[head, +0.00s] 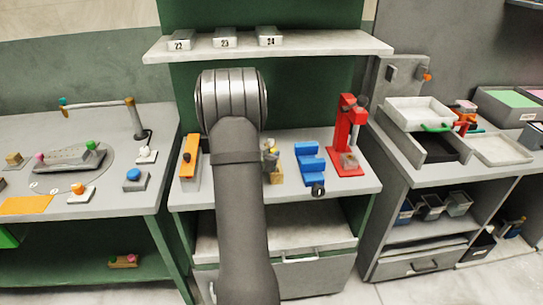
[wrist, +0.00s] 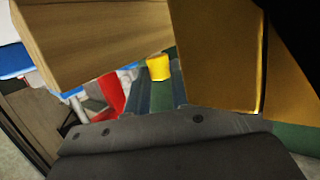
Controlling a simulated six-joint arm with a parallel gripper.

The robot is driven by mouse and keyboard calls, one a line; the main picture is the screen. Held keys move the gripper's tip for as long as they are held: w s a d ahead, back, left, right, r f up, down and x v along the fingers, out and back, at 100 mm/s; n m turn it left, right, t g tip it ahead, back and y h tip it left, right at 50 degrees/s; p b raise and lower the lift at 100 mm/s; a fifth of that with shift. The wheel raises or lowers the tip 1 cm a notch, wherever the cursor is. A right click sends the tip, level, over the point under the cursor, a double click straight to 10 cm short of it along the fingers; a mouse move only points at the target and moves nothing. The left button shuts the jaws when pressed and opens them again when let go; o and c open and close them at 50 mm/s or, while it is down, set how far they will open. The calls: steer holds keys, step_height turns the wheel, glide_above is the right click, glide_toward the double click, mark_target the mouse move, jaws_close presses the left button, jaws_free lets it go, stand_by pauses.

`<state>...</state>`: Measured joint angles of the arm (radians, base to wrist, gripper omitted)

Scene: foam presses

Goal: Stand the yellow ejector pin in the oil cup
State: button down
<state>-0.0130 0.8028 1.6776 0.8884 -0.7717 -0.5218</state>
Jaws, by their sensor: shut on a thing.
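The yellow ejector pin shows in the wrist view as a short yellow end (wrist: 158,67); the rest of it is hidden. My gripper (wrist: 159,80) is shut on it, with narrow dark fingers reaching up on both sides. In the head view my arm covers most of the gripper; a small yellow and grey patch (head: 269,147) shows beside the arm, above a tan block (head: 276,175). I cannot tell the pin's tilt. I cannot identify the oil cup for certain; a small dark ring-like piece (head: 318,189) sits at the bench's front edge.
In the wrist view a wooden block (wrist: 90,40) and a brass-coloured block (wrist: 225,60) stand close on both sides. On the bench are an orange-topped piece (head: 190,160), a blue stepped block (head: 309,163) and a red press (head: 347,140). A shelf (head: 330,46) hangs above.

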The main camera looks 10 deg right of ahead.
steer(key=r, duration=0.4)
steer(key=shift+s+d+r, duration=0.1)
steer(key=shift+s+d, duration=0.05)
steer(key=shift+d, duration=0.1)
steer(key=s+d+r, duration=0.6)
steer(key=s+d, duration=0.1)
steer(key=d, duration=0.1)
steer(key=a, duration=1.9)
steer(key=shift+w+a, duration=0.15)
steer(key=shift+a, duration=0.1)
steer(key=shift+f, duration=2.85)
steer(key=shift+f, duration=2.2)
steer(key=c, duration=1.2)
jaws_free()
steer(key=shift+o, duration=0.2)
